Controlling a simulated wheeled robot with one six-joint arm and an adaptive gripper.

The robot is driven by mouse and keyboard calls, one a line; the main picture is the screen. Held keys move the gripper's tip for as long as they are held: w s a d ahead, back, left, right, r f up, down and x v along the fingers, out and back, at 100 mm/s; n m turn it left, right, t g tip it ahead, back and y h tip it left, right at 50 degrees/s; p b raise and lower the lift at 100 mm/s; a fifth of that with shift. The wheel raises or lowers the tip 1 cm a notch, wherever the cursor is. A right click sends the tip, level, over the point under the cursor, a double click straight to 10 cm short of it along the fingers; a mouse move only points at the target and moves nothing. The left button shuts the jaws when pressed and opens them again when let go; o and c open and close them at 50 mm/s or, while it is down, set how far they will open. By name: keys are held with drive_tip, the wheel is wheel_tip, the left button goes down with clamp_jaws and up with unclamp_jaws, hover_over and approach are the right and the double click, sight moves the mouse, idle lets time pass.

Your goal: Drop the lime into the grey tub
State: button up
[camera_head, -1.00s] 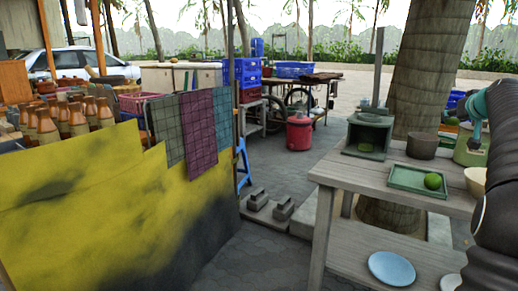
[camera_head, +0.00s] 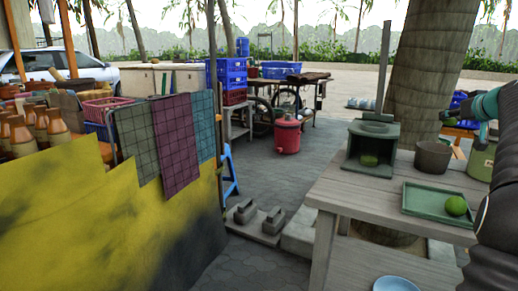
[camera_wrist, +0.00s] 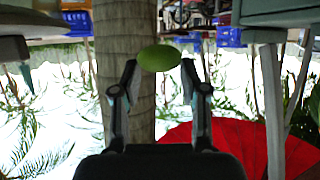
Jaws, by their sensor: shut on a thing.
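My gripper (camera_wrist: 159,75) is shut on a green oval lime (camera_wrist: 159,58), held between the fingertips in the wrist view. In the head view my gripper (camera_head: 449,115) is small at the right, above and behind the worktable, and its grip detail is hard to see. A dark grey tub (camera_head: 433,157) stands on the wooden table, below and slightly left of my gripper. The inside of the tub is mostly hidden. My gripper is apart from the tub.
The table (camera_head: 340,190) also carries a green tray (camera_head: 425,203) with a round green fruit (camera_head: 456,207), a dark green box (camera_head: 354,150) holding something green, and an olive pot (camera_head: 482,162). A palm trunk (camera_head: 425,75) rises behind. A pale blue plate (camera_head: 396,284) is below.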

drive_tip(key=f+b, duration=0.1)
drive_tip(key=f, duration=0.1)
drive_tip(key=f+b, duration=0.1)
drive_tip(key=f, duration=0.1)
drive_tip(key=f+b, duration=0.1)
drive_tip(key=b, duration=0.1)
drive_tip(key=shift+w+a+f, duration=0.2)
drive_tip(key=shift+a+f, duration=0.15)
drive_tip(key=shift+f, duration=0.05)
drive_tip(key=o, duration=1.3)
drive_tip(key=v, duration=1.2)
drive_tip(key=shift+s+f, duration=0.1)
